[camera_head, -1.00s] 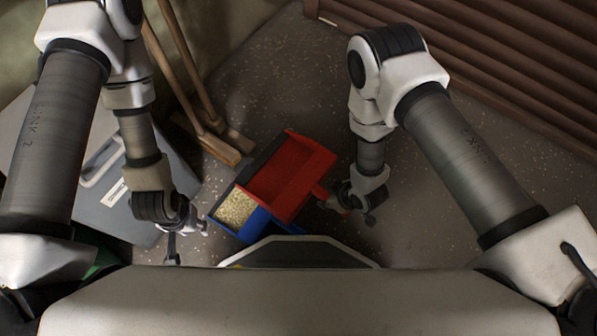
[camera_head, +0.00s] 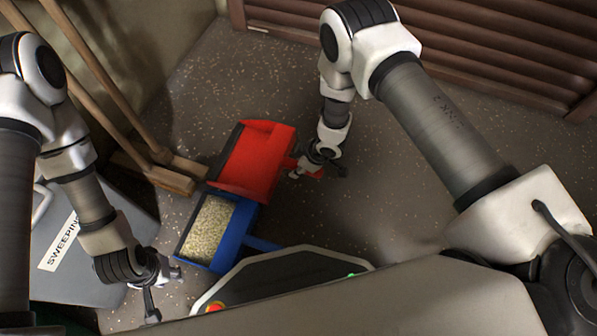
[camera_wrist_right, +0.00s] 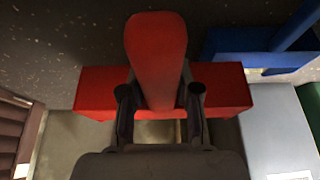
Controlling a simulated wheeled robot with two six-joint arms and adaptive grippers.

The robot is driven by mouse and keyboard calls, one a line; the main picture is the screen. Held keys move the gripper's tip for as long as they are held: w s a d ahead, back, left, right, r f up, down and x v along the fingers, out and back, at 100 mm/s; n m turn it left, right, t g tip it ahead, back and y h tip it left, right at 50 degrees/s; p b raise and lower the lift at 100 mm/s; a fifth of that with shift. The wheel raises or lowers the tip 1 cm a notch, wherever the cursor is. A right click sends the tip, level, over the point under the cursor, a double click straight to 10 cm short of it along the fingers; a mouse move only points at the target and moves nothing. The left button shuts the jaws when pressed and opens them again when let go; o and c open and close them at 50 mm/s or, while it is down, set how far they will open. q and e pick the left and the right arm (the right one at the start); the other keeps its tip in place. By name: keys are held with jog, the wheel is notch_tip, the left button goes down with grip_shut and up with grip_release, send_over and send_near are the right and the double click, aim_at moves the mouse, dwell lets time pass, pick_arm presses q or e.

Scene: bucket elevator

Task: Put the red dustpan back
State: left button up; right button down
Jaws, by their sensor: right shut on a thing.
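The red dustpan (camera_head: 257,158) is in the middle of the head view, just beyond a blue dustpan (camera_head: 235,236) that holds pale grains. My right gripper (camera_head: 306,166) is at the right side of the red dustpan. In the right wrist view it is shut on the red handle (camera_wrist_right: 156,50), with the red pan body (camera_wrist_right: 228,90) across behind it. From above I cannot tell whether the red dustpan touches the floor. My left gripper (camera_head: 160,290) hangs empty left of the blue dustpan; its fingers look spread apart.
A grey bin labelled "SWEEPIN…" (camera_head: 85,262) stands at the left. Two brooms (camera_head: 160,172) lean on the wall behind it. A brown slatted shutter (camera_head: 480,55) runs along the back right. The speckled floor (camera_head: 400,215) at the right is clear.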

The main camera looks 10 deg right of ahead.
jog(key=shift+w+d+f+b, duration=0.1)
jog(key=shift+w+f+b, duration=0.1)
jog(key=shift+f+b, duration=0.8)
jog(key=shift+w+d+f+b, duration=0.15)
jog(key=shift+f+b, duration=0.45)
jog(key=shift+f, duration=0.75)
jog(key=c, duration=0.8)
grip_release()
jog(key=shift+a, duration=0.1)
jog(key=p+v, duration=0.3)
jog(key=v, duration=0.3)
jog(key=p+v, duration=0.3)
jog(key=v, duration=0.4)
jog(key=shift+w+a+r, duration=0.1)
jog(key=shift+w+a, duration=0.05)
jog(key=shift+a, duration=0.1)
